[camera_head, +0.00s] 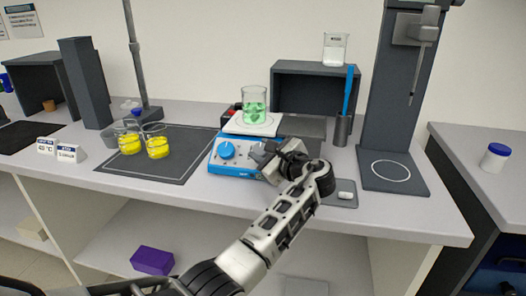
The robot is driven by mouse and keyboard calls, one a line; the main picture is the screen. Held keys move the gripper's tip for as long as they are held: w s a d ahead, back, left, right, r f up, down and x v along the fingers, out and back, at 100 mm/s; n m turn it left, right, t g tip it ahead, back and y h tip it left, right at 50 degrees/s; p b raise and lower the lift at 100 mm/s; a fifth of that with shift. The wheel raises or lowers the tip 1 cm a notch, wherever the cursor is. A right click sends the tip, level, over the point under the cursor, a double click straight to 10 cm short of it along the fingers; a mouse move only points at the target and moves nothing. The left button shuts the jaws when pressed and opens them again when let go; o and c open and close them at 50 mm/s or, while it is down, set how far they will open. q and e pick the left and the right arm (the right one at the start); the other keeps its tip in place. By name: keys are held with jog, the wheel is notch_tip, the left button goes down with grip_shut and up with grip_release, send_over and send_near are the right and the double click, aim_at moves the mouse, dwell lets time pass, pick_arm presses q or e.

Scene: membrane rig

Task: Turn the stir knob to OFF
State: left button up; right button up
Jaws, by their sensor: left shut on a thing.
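A blue and white hot-plate stirrer (233,169) stands near the front of the bench, with a beaker of green liquid (255,108) on its plate. A round blue knob (226,150) shows on the left of its front panel. My left gripper (262,155) is at the right part of this panel, shut on a knob there, which I take to be the stir knob. My gripper covers that knob, so its pointer and marks are hidden. My right gripper is not in view.
A grey holder with a blue tool (342,128) and a tall dark stand (390,110) are to the right. A white mouse-like item (345,195) lies right of my wrist.

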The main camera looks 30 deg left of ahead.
pick_arm(q)
jog(key=o, duration=1)
jog(key=b+v, duration=0.1)
jog(key=v, duration=1.4)
jog(key=shift+s+d+r, duration=0.15)
jog(key=shift+s+d, duration=0.05)
jog(key=shift+d, duration=0.15)
